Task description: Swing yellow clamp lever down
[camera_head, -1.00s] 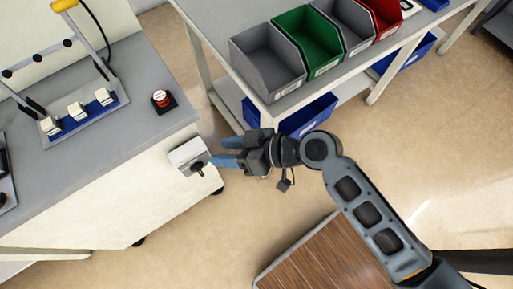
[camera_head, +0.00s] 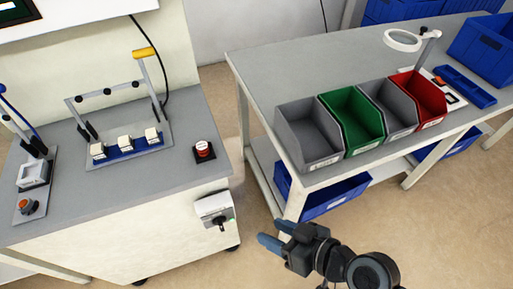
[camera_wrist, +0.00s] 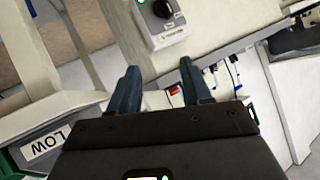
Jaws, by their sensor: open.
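The yellow-handled clamp lever (camera_head: 145,54) stands raised on the fixture at the back of the grey workbench, at the left in the head view. Its bar spans above a blue strip (camera_head: 128,147) holding several white blocks. My gripper (camera_head: 272,234) is low in the head view, in front of the bench's right side and well away from the lever. It is open, with blue fingers apart and nothing between them in the wrist view (camera_wrist: 155,88). The lever cannot be made out in the wrist view.
A switch box with a black knob (camera_head: 215,210) sits on the bench's side near my gripper. A red button (camera_head: 203,150) is on the bench's right corner. A second fixture (camera_head: 35,175) stands at the left. Grey, green and red bins (camera_head: 350,120) line the right table.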

